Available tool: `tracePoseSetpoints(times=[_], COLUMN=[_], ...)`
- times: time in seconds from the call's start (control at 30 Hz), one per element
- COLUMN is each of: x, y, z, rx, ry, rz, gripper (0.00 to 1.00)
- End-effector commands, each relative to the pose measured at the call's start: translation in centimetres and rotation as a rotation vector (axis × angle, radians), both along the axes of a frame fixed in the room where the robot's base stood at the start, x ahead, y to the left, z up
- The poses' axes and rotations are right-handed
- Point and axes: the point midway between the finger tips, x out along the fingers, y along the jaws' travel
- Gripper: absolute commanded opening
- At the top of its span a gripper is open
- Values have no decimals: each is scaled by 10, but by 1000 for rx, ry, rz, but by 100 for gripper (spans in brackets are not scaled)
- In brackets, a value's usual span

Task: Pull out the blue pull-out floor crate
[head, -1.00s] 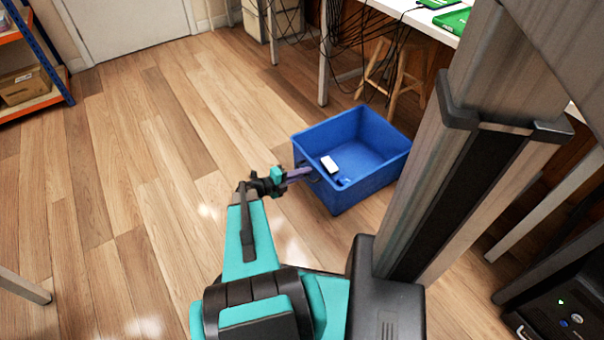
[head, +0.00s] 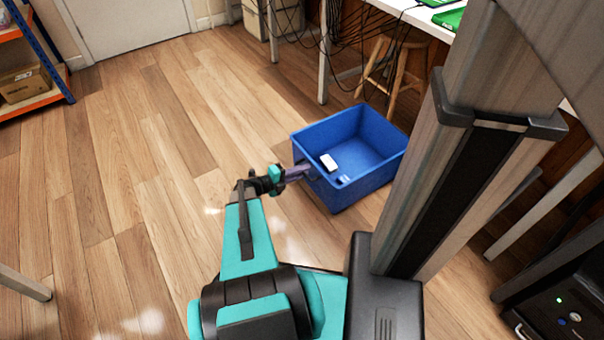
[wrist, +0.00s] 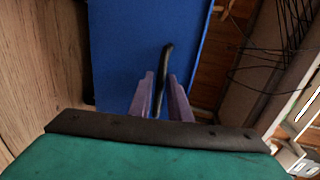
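The blue floor crate (head: 348,190) stands on the wooden floor in the middle of the head view. It is open-topped, with a white phone-like item (head: 328,161) and a small blue-white item (head: 344,178) inside. My gripper (head: 304,172) is at its left side. In the wrist view the blue crate wall (wrist: 125,50) fills the middle. A dark bar-like handle (wrist: 167,58) on it runs between the purple fingers of my gripper (wrist: 161,80), which are close together on either side of it. Finger contact is hard to make out at this size.
A white table (head: 425,20) with green items and a wooden stool (head: 398,72) stand behind the crate, with hanging cables. A shelf with a cardboard box (head: 24,84) is at far left. The floor (head: 120,170) left of the crate is clear.

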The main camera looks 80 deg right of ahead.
Motion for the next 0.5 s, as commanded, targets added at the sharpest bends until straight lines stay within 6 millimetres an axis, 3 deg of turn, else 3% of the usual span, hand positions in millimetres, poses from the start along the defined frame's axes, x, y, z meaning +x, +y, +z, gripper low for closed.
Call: tracePoseSetpoints(times=[0.5], x=[39], y=[36], z=[13], rx=[0], ry=[0], rz=[3], gripper=[17])
